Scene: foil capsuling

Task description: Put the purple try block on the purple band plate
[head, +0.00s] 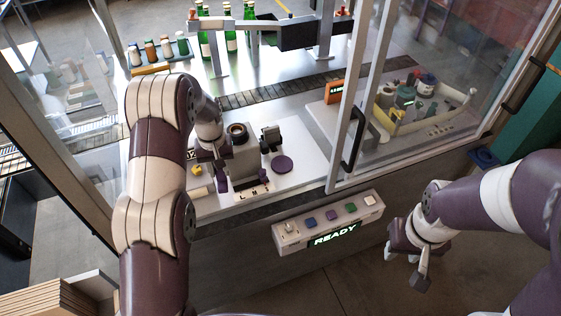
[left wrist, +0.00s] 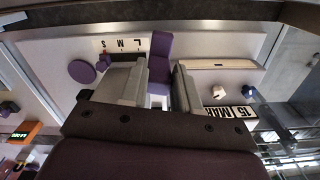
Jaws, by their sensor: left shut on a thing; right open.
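The purple try block (left wrist: 160,60) is between the fingers of my left gripper (left wrist: 157,85) in the left wrist view. In the head view a purple part of the block (head: 222,184) shows below the gripper (head: 232,176), the rest being hidden by it. The round purple plate (head: 281,164) lies flat on the white board, to the right of the gripper; it also shows in the left wrist view (left wrist: 82,72). The block is apart from it. Whether the block touches the board is unclear. My right gripper (head: 404,258) is open and empty, outside the enclosure.
A label strip with L, M, S (head: 252,190) is near the board's front edge. A dark device (head: 270,138) stands behind the purple plate. A small yellow item (head: 196,170) is left of the gripper. A glass door frame (head: 352,140) and button panel (head: 328,220) are right and front.

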